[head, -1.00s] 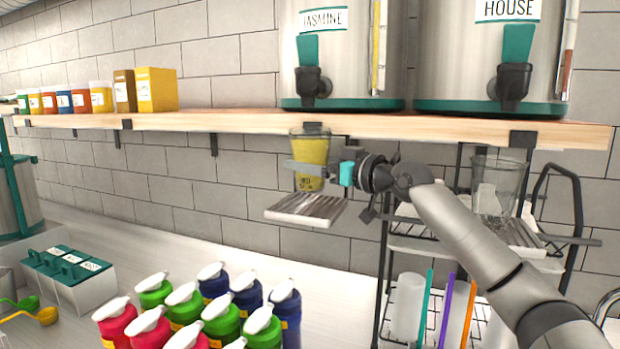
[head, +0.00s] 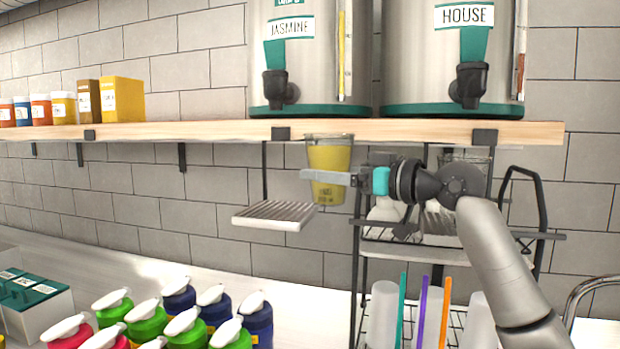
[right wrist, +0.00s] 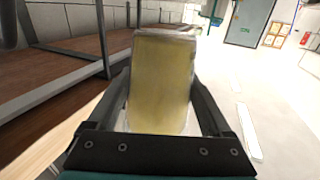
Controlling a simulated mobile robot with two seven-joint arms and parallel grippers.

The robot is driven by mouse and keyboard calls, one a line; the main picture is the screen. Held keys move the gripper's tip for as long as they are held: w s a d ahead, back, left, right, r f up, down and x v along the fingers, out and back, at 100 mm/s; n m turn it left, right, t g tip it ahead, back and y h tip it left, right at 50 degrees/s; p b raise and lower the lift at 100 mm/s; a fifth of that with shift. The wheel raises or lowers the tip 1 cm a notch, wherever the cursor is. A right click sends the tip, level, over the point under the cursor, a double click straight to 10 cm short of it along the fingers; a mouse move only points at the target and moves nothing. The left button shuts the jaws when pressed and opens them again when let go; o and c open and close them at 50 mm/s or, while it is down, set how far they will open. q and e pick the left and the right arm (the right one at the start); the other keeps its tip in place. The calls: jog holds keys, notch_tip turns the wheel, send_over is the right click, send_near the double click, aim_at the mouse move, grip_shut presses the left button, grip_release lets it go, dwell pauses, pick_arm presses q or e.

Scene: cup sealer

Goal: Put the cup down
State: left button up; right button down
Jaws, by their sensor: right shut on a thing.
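The cup (head: 328,160) is clear and holds a yellow drink nearly to the rim. My right gripper (head: 328,177) is shut on it and holds it upright in the air, just below the wooden shelf's front edge. In the right wrist view the cup (right wrist: 162,80) stands between the two fingers, which touch its sides. The cup is to the right of the small grated drip tray (head: 275,222) and higher than it, apart from it. My left gripper is not in view.
Two large dispensers, JASMINE (head: 293,60) and HOUSE (head: 455,55), stand on the wooden shelf (head: 200,131). A wire rack (head: 370,240) with cups and straws is at the right. Several pump bottles (head: 185,325) crowd the counter below. The counter behind them is clear.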

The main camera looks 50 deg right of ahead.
jog(key=s+b, duration=0.1)
jog(key=s, duration=0.5)
jog(key=shift+s+d, duration=0.2)
jog(key=shift+d, duration=0.2)
